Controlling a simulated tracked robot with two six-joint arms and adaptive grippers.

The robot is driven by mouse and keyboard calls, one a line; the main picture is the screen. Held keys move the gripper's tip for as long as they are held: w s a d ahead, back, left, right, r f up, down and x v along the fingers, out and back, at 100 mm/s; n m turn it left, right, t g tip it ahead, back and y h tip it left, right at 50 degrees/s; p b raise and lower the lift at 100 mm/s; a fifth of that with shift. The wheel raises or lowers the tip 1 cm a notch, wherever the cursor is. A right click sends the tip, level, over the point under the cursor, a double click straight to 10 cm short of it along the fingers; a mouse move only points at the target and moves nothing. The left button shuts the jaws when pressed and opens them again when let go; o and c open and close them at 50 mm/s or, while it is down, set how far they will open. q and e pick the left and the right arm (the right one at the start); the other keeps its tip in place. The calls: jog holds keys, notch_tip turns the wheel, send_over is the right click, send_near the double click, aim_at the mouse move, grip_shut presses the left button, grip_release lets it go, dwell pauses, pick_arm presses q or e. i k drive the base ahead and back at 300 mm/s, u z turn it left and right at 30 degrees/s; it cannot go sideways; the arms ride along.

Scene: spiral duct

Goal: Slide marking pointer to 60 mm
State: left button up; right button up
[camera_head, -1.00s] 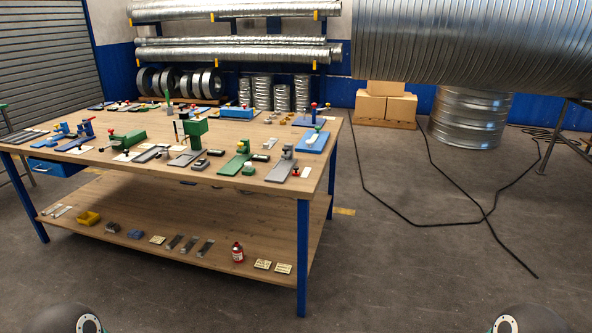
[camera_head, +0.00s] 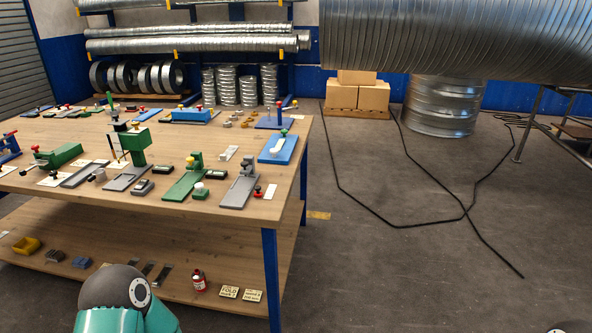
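The wooden workbench (camera_head: 225,218) with blue legs stands at the left, with many small tools and fixtures on its top. I cannot tell which of them carries the marking pointer, and no 60 mm scale mark is legible at this size. A green stand with an upright post (camera_head: 136,147) is near the middle of the top. A green fixture with a yellow knob (camera_head: 186,184) and a grey one (camera_head: 240,190) are near the front right. A blue plate fixture (camera_head: 278,149) lies near the right edge. Neither gripper is in view; part of my own arm shows at the lower left.
The bench's lower shelf (camera_head: 180,245) holds a yellow bin (camera_head: 26,246), a red bottle (camera_head: 199,281) and small plates. Cardboard boxes (camera_head: 374,95) and a large spiral duct (camera_head: 450,35) stand behind.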

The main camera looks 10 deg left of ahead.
aim_at(257, 194)
jog(key=z, duration=0.05)
jog(key=i, duration=1.05)
jog(key=u, duration=0.2)
